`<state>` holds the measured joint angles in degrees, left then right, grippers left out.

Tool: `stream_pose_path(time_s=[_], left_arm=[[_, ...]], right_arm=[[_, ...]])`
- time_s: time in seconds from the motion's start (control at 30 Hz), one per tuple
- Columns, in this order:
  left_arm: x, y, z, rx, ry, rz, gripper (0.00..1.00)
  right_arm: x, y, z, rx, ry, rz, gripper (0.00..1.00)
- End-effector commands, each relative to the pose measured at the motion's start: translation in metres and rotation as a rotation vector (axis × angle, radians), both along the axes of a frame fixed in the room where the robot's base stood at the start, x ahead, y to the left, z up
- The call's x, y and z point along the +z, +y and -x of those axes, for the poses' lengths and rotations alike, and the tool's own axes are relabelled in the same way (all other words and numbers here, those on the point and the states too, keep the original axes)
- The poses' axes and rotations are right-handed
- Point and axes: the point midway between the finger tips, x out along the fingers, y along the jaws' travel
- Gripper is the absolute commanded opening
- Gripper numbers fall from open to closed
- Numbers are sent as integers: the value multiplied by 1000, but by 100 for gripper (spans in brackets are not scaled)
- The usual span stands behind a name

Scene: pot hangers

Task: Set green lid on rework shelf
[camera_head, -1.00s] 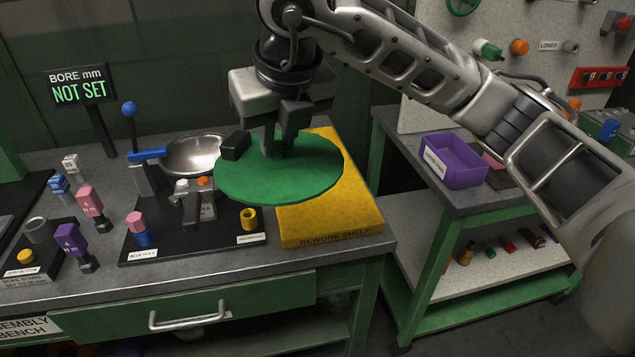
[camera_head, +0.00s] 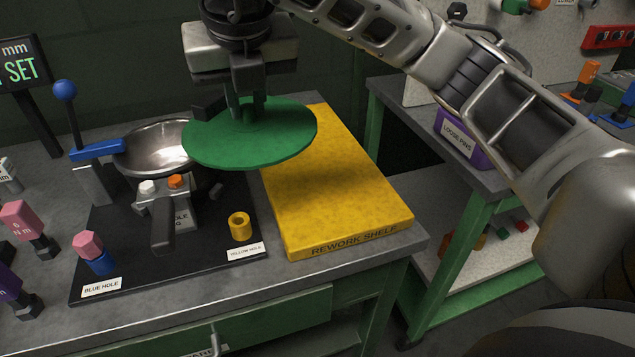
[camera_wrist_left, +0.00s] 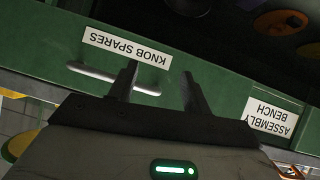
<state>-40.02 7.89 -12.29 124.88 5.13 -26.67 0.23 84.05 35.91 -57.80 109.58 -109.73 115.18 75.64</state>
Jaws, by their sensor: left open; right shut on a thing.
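The green lid (camera_head: 250,140) is a flat round disc in the head view. My right gripper (camera_head: 246,108) is shut on it from above, at its middle. The lid hangs above the bench, over the back left part of the yellow rework shelf (camera_head: 335,190) and the gap beside the metal bowl. The shelf is a flat yellow slab with its name on the front edge, and its visible top is bare. My left gripper (camera_wrist_left: 160,85) is open and empty in the left wrist view, in front of a green drawer front. It is not in the head view.
A metal bowl (camera_head: 155,150) and a blue lever (camera_head: 97,150) stand left of the lid. A black fixture board (camera_head: 190,250) holds a clamp, a yellow bushing (camera_head: 240,226) and a blue-pink part. A purple bin (camera_head: 458,135) stands on the side table at right.

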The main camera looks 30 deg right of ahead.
Motion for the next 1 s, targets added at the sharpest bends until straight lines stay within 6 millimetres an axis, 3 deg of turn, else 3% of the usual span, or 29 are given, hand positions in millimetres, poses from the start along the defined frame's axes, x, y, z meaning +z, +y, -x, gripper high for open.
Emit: stream_pose_path(time_s=[0.03, 0.23, 0.6, 0.8, 1.0], left_arm=[[-8, -1, -1, 1, -5, 7, 49], [-9, -2, -2, 1, -15, 24, 49], [-10, -3, -3, 1, -33, 23, 49], [-12, -3, -3, 0, -35, 23, 49], [-11, -3, -3, -1, -38, 24, 49]], right_arm=[[-12, 0, 0, -1, -1, -1, 0], [-26, -9, -2, -2, 0, -2, 0], [-63, -96, -18, -8, 2, 1, 0], [-98, -121, -24, -3, 2, 1, 0], [-111, -131, -27, -1, 0, 1, 0]])
